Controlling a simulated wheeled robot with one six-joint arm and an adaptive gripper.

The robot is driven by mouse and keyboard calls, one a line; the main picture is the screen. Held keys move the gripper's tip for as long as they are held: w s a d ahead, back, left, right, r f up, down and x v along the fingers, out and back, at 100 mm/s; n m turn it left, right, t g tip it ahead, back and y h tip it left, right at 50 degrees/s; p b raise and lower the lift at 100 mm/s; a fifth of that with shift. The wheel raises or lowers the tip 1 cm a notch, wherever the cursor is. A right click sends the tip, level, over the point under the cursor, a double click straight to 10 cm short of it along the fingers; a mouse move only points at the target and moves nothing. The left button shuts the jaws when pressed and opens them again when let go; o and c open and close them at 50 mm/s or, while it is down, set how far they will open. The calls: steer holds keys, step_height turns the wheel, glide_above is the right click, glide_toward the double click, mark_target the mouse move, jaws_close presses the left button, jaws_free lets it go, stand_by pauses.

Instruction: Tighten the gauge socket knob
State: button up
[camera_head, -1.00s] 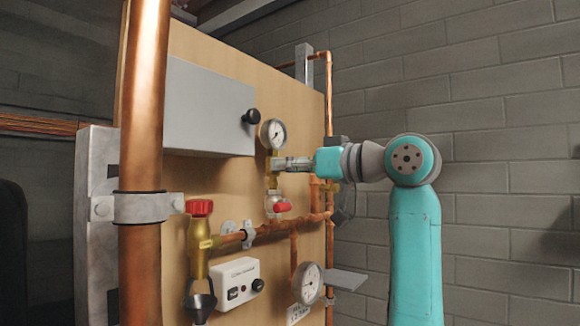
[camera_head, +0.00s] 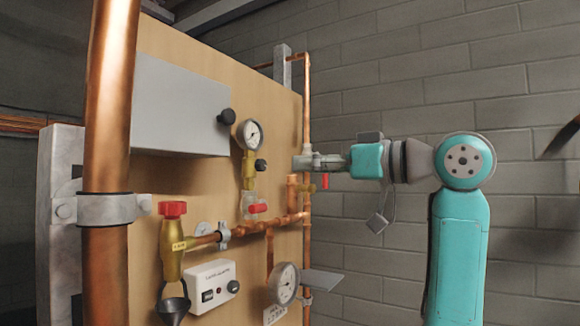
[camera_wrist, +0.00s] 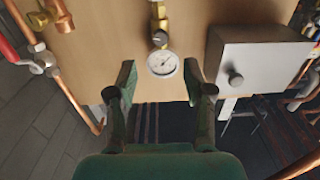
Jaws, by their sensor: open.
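The upper gauge (camera_head: 249,134) has a round white dial and sits on a brass socket (camera_head: 248,172). A small black knob (camera_head: 261,165) sticks out from the socket's side. My gripper (camera_head: 297,163) is to the right of the knob, apart from it, pointing left. In the wrist view, my gripper (camera_wrist: 161,78) is open and empty, with its fingers spread either side of the line to the gauge (camera_wrist: 162,64). The knob (camera_wrist: 160,39) shows just past the gauge there, in front of the board. Nothing covers the knob in the head view.
A grey box (camera_head: 180,105) with a black knob is left of the gauge. Below are a red-handled valve (camera_head: 257,208), copper pipes (camera_head: 268,228), a white control box (camera_head: 211,288) and a lower gauge (camera_head: 284,284). A thick copper pipe (camera_head: 108,130) stands at left.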

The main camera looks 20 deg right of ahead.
mark_target(264, 165)
steer(key=shift+v, duration=0.9)
steer(key=x, duration=1.1)
steer(key=shift+w+a+r, duration=0.2)
steer(key=shift+w+a, duration=0.05)
steer(key=shift+w, duration=0.1)
jaws_close()
